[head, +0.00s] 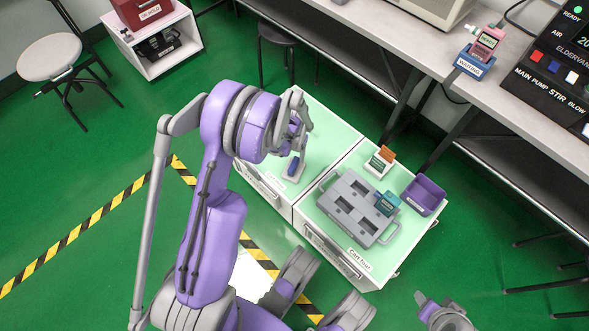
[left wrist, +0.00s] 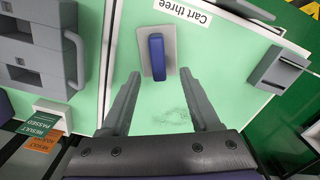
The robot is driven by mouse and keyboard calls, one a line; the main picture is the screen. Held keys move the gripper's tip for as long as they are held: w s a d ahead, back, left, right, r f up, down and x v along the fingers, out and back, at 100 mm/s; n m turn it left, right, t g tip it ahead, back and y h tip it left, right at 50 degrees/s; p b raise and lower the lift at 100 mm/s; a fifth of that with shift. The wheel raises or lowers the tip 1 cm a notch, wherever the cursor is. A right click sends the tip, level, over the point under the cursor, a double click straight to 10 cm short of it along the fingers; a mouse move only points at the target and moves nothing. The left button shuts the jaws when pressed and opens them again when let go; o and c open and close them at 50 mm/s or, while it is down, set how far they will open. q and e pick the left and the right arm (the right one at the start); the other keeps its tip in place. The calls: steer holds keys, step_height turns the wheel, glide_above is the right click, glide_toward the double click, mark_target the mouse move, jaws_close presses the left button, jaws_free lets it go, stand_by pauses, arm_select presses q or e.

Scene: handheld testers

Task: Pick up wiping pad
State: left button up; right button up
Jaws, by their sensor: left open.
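The wiping pad, a blue grip on a pale grey base, lies flat on the light green top of cart three (left wrist: 215,22). In the left wrist view the pad (left wrist: 157,57) sits just beyond my open left gripper (left wrist: 159,76), centred between the two fingers. In the head view the pad (head: 292,168) shows below my left gripper (head: 298,140), and the arm covers part of the cart. The gripper is empty; whether it touches the pad cannot be told. A grey part that looks like my right gripper (head: 440,312) shows at the bottom edge, its jaws unclear.
Cart four (head: 335,240) adjoins on the right, with a grey slotted tray (head: 350,222), a teal tester (head: 387,204), a purple bin (head: 423,195) and a card holder (head: 380,162). A faint smudge (left wrist: 172,114) marks cart three. A bench (head: 440,65) runs behind.

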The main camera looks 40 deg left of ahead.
mark_target(293, 164)
arm_select(q)
steer(key=f, duration=0.2)
steer(key=f+b, duration=0.1)
steer(key=f, duration=0.1)
steer(key=f+b, duration=0.1)
steer(key=f, duration=0.1)
steer(key=shift+s+d, duration=0.2)
steer(key=shift+s, duration=0.05)
steer(key=shift+c, duration=0.3)
jaws_close()
